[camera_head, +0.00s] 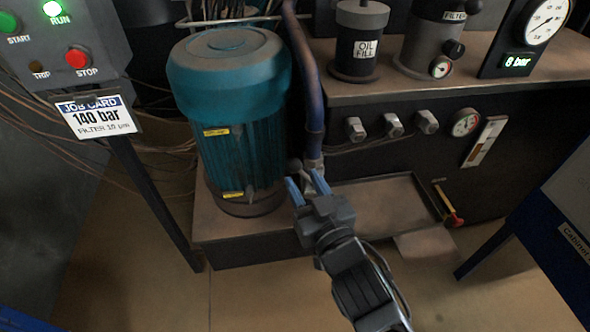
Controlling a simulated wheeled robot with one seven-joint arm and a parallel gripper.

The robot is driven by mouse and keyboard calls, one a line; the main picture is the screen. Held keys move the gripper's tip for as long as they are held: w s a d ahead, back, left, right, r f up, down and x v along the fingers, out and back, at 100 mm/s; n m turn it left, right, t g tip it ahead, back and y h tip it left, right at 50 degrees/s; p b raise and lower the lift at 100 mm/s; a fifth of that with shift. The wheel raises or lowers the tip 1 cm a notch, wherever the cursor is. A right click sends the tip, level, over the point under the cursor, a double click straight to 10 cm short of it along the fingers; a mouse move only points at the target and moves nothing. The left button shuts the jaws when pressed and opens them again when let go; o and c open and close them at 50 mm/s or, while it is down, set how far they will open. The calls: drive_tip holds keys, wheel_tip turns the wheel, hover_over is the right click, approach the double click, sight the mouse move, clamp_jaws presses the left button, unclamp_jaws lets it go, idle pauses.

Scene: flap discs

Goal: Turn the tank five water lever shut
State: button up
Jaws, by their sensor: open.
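My gripper (306,184) has blue fingertips set apart, with nothing seen between them. It is just right of the teal motor's lower part, at the foot of a dark blue pipe (308,90). A small dark round knob (294,165) and a grey fitting (313,165) show just beyond the fingertips; whether I touch either is unclear. A small lever with a red and yellow handle (452,217) is at the right end of the drip tray, well right of my gripper. No label reading tank five or water is visible, so I cannot tell which part is that lever.
The teal motor (230,110) stands close on the left. A shallow tray (385,205) lies right of my gripper. A blue cabinet (565,225) stands at right. Open floor (270,295) is in front.

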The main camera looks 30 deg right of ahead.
sight(297, 171)
drive_tip(key=shift+w+d+b, duration=0.2)
drive_tip(key=shift+w+b, duration=0.05)
drive_tip(key=shift+w, duration=1.2)
drive_tip(key=shift+w+d+b, duration=0.15)
drive_tip(key=shift+w+b, duration=0.05)
drive_tip(key=shift+w, duration=1.2)
drive_tip(key=shift+c, duration=0.4)
clamp_jaws()
